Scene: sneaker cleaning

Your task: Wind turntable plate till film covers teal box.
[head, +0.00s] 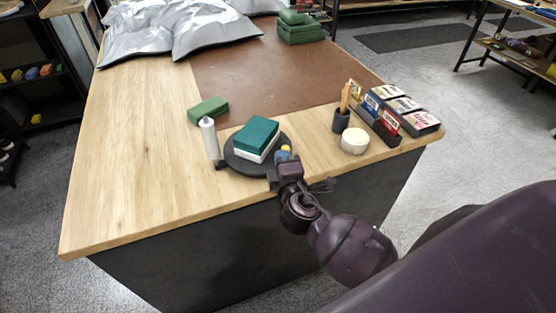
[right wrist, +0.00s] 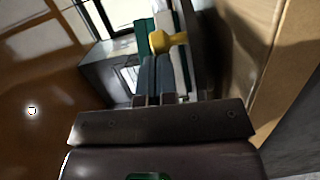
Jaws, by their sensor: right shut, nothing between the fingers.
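A teal box (head: 257,132) with a white lower part sits on the round black turntable plate (head: 240,165). A yellow knob (head: 286,148) stands at the plate's right front edge; it also shows in the right wrist view (right wrist: 160,42). A white upright roll (head: 209,138), which looks like the film, stands just left of the plate. I cannot make out film on the box. My right gripper (head: 282,158) is shut and empty at the plate's right front edge, right by the knob. I cannot tell whether it touches the knob. My left gripper is not in view.
A green block (head: 208,110) lies behind the roll. A white round tub (head: 354,141), a dark brush cup (head: 341,121) and a rack of small boxes (head: 388,115) stand to the right. Silver bags (head: 180,30) lie at the back. The table's left side is clear.

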